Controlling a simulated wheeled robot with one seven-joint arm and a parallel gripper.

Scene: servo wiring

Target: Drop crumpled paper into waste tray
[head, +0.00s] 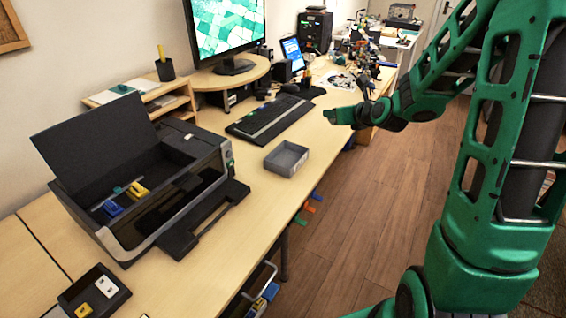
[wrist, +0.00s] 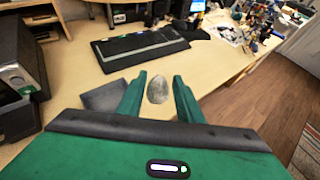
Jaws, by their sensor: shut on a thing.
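My gripper (head: 338,115) is above the desk's right edge in the head view, beyond and to the right of the waste tray. In the wrist view its green fingers (wrist: 158,84) are on both sides of a grey, rounded crumpled paper (wrist: 158,92), and the gripper is shut on it. The paper cannot be made out in the head view. The waste tray (head: 300,164) is a shallow grey open box on the desk near its front edge. Part of it shows left of the fingers in the wrist view (wrist: 98,96), partly hidden by the left finger.
A black keyboard (head: 268,118) lies behind the tray. A printer with raised lid (head: 150,190) stands to the left. A monitor (head: 228,35) and shelf (head: 160,98) are at the back. Cluttered parts (head: 365,60) lie at the far end. Bare desk surrounds the tray.

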